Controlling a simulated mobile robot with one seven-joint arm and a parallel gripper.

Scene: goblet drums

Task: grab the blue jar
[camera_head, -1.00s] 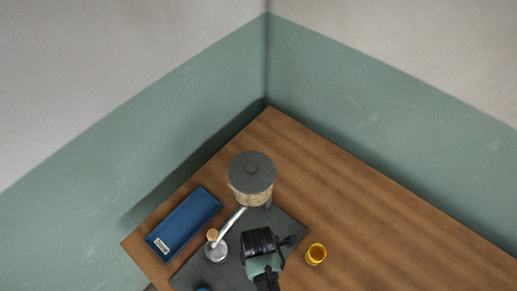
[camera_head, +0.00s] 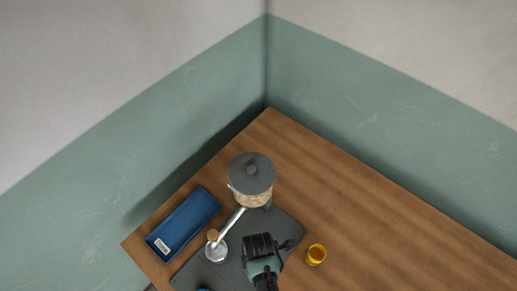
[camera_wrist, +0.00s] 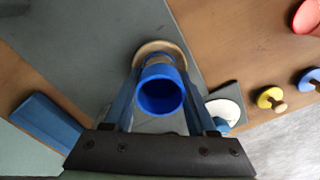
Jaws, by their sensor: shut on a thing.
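In the wrist view the blue jar (camera_wrist: 161,95) is between the two fingers of my gripper (camera_wrist: 160,78), its round open mouth facing the camera. My gripper is shut on it. A round wooden-coloured rim (camera_wrist: 160,47) shows just beyond the jar; I cannot tell whether it belongs to it. In the head view my black and green gripper (camera_head: 262,258) is over the dark grey mat (camera_head: 291,229), and the held jar is hidden there.
A large grey-lidded jar (camera_head: 251,174) stands behind my gripper. The table's right side is clear.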

